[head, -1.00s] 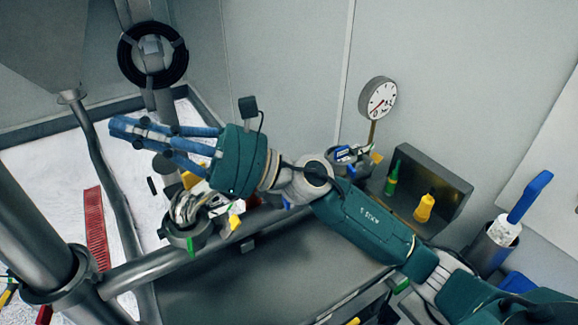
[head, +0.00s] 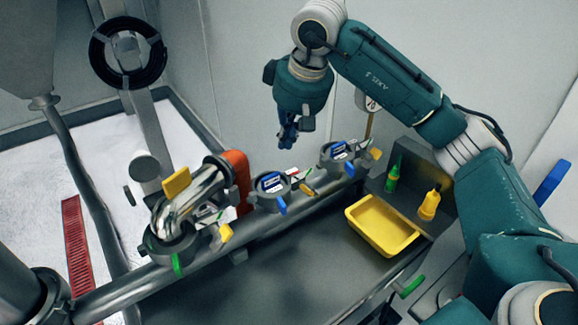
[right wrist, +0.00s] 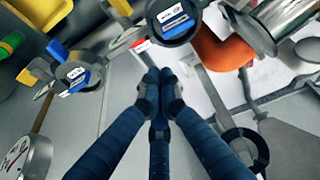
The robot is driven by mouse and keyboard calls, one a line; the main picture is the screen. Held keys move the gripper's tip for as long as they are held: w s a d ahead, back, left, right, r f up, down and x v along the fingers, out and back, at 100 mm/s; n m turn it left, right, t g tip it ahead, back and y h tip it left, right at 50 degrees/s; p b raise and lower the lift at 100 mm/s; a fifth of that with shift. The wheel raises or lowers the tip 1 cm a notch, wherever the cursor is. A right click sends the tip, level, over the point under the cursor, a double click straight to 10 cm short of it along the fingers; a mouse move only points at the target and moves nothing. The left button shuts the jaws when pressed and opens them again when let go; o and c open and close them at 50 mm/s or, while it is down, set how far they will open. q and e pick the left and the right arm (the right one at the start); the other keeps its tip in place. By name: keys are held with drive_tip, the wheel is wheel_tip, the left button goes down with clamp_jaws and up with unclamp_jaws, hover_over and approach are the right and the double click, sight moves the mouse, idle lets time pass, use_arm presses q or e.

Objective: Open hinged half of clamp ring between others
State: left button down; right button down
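The middle clamp ring (head: 268,190) sits on the pipe between two others. It is grey, with a blue label and a blue tab; it also shows at the top of the right wrist view (right wrist: 172,38). The right-hand ring (head: 336,156) looks alike. The left-hand ring (head: 162,250) carries a chrome elbow (head: 196,196). My right gripper (head: 287,143) points down, above and behind the gap between the middle and right-hand rings. In the right wrist view its blue fingers (right wrist: 158,76) are together, with nothing seen between them. I cannot tell whether the middle ring's hinged half is open. My left gripper is out of view.
An orange-red part (head: 237,178) stands between the elbow and the middle ring. A yellow tray (head: 382,226) and two small bottles, green (head: 393,178) and yellow (head: 428,206), are at the right. A dial gauge (right wrist: 14,158) is near my right gripper. The grey surface in front is mostly clear.

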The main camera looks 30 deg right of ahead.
sight(287, 176)
drive_tip(key=f+p, duration=0.1)
drive_tip(key=f, duration=0.1)
drive_tip(key=f+p, duration=0.1)
drive_tip(key=f, duration=0.2)
drive_tip(key=f+p, duration=0.2)
drive_tip(key=shift+s+f, duration=0.15)
drive_tip(key=shift+s, duration=0.1)
drive_tip(key=shift+s+d, duration=0.1)
drive_tip(key=shift+s, duration=0.5)
drive_tip(key=shift+w, duration=0.1)
drive_tip(key=shift+w+f, duration=0.1)
